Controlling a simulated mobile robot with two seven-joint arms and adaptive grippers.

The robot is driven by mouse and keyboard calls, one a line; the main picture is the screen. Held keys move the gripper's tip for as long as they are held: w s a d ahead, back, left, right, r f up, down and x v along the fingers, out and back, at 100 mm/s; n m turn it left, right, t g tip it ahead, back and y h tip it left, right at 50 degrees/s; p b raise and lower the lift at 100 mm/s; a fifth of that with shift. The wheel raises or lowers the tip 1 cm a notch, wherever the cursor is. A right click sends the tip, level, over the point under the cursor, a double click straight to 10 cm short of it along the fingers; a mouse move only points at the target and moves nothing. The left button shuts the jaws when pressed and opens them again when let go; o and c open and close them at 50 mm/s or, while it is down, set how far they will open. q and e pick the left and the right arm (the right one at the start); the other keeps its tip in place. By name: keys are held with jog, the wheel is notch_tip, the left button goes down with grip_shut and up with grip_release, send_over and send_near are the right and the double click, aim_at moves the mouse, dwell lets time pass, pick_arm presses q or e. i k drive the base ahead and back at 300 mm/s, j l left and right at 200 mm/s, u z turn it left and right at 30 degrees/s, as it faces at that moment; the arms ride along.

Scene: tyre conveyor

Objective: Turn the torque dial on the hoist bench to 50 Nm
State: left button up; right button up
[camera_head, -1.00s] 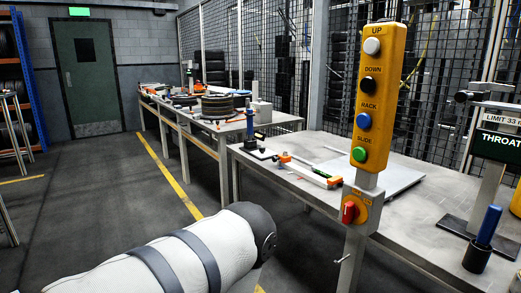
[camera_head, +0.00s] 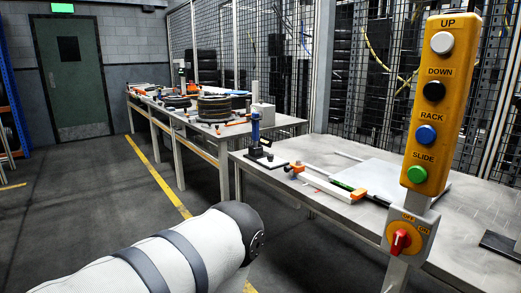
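A grey metal bench (camera_head: 465,215) stands at the right. On it lies a long tool with orange ends and a white bar (camera_head: 326,184), next to a dark green rod (camera_head: 350,189). No torque dial can be made out on the bench at this size. A yellow button post (camera_head: 439,110) marked UP, DOWN, RACK and SLIDE stands in front of the bench. Below its buttons is a red rotary switch (camera_head: 400,241) with OFF and ON marks. My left arm reaches in from the lower left, but neither gripper is in view.
A blue-handled stand (camera_head: 255,130) is on the near bench's far left corner. A farther bench (camera_head: 285,125) holds tyre-like discs (camera_head: 214,106) and tools. Mesh fencing (camera_head: 268,40) runs behind both benches. The floor (camera_head: 110,195) to the left is open, with a yellow line.

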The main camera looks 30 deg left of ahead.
aim_at(270, 157)
jog(key=i+j, duration=0.15)
jog(key=j, duration=0.2)
jog(key=i+j, duration=0.15)
jog(key=j, duration=0.2)
jog(key=i+j, duration=0.15)
jog(key=j, duration=0.2)
jog(key=i+j, duration=0.15)
jog(key=j, duration=0.2)
